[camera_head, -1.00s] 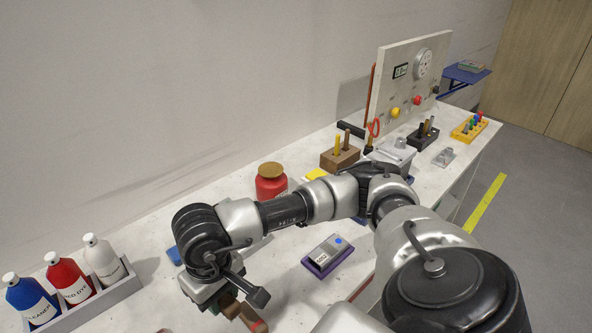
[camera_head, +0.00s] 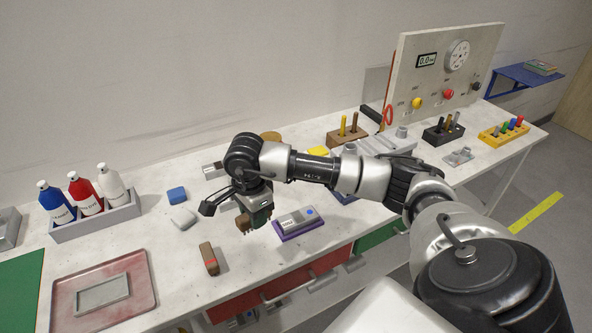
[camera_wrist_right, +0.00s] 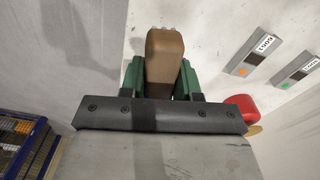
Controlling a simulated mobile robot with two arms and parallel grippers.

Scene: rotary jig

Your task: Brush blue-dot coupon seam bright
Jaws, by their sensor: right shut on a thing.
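The blue-dot coupon (camera_head: 297,219) is a grey plate with a white label and a blue dot. It lies on a purple holder (camera_head: 314,226) near the front of the bench. My right gripper (camera_head: 258,214) is just left of it, above the bench, shut on a brown brush (camera_head: 243,223). In the right wrist view the brown brush (camera_wrist_right: 165,62) stands between the green fingers (camera_wrist_right: 164,78); its bristles show only as pale tips. Whether it touches anything is not clear. A second brown brush with a red mark (camera_head: 209,260) lies on the bench. My left gripper is out of view.
Orange-dot (camera_wrist_right: 257,56) and green-dot (camera_wrist_right: 297,70) coupons lie nearby. A brown-lidded red jar (camera_wrist_right: 240,109) is partly hidden behind my arm. A gauge panel (camera_head: 440,70) stands back right.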

